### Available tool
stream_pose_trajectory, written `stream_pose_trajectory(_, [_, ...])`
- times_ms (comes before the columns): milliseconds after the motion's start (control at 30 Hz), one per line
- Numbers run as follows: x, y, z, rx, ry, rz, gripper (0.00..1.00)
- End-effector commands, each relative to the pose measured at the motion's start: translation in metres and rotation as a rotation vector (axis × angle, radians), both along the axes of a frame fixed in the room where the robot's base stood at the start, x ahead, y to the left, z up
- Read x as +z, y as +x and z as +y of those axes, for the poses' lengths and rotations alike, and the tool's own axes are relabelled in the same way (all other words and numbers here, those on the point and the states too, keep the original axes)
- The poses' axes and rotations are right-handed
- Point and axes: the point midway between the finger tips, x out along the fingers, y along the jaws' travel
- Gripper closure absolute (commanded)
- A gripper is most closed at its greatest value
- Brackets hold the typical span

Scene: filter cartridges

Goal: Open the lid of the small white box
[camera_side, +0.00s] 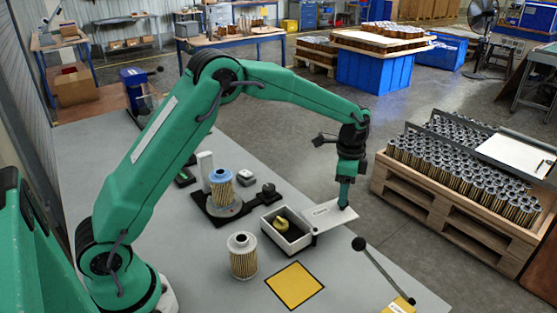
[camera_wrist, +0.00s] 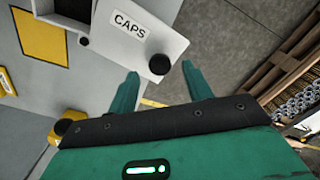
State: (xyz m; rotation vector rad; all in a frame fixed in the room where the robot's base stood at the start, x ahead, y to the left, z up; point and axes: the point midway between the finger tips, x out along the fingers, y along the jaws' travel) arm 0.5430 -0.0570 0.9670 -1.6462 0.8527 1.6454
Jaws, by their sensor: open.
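The small white box (camera_side: 284,239) stands on the grey bench, and its dark inside shows a yellow thing (camera_side: 282,225). Its white lid (camera_side: 318,222) lies out flat to the right of the box, leaving the top uncovered. In the wrist view the lid (camera_wrist: 118,38) carries a "CAPS" label and a black knob (camera_wrist: 159,64) near its outer end. My gripper (camera_side: 345,205) points down at that end of the lid. Its fingers (camera_wrist: 160,69) are apart, with the knob showing between the tips. I cannot tell whether they touch it.
A filter cartridge (camera_side: 242,257) stands left of the box; a blue-topped one (camera_side: 221,187) sits in a black fixture behind. A yellow square (camera_side: 294,286) and a black-knobbed lever (camera_side: 381,268) are in front. A pallet of cartridges (camera_side: 464,163) stands off the bench's right.

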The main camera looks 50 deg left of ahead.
Motion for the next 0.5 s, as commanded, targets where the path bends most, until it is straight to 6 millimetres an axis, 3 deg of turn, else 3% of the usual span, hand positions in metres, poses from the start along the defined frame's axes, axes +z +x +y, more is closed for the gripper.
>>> stream_pose_trajectory(300, [0.041, 0.001, 0.000, 0.000, 0.000, -0.003, 0.50])
stream_pose_trajectory(500, [0.053, 0.000, 0.000, 0.000, 0.000, -0.001, 0.50])
